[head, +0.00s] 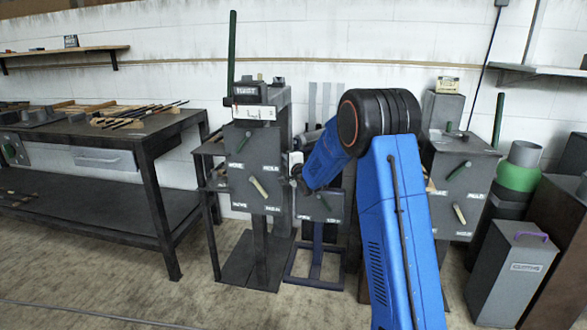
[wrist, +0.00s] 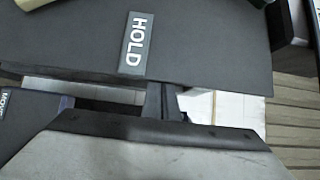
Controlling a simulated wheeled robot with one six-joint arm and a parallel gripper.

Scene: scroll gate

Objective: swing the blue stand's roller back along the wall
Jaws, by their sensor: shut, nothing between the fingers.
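The blue stand (head: 316,272) is in the middle of the head view, behind my arm. My gripper (head: 294,170) is shut and empty at the panel's upper left, close to the neighbouring grey stand. I cannot tell whether it touches anything. In the wrist view a dark plate marked HOLD (wrist: 136,44) fills the top.
A grey stand (head: 255,165) with several levers and a tall green bar is just left. Another grey stand (head: 462,185) is to the right, beside bins (head: 512,275) and a green-banded cylinder (head: 518,170). A dark workbench (head: 120,128) is at left. Open floor lies in front.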

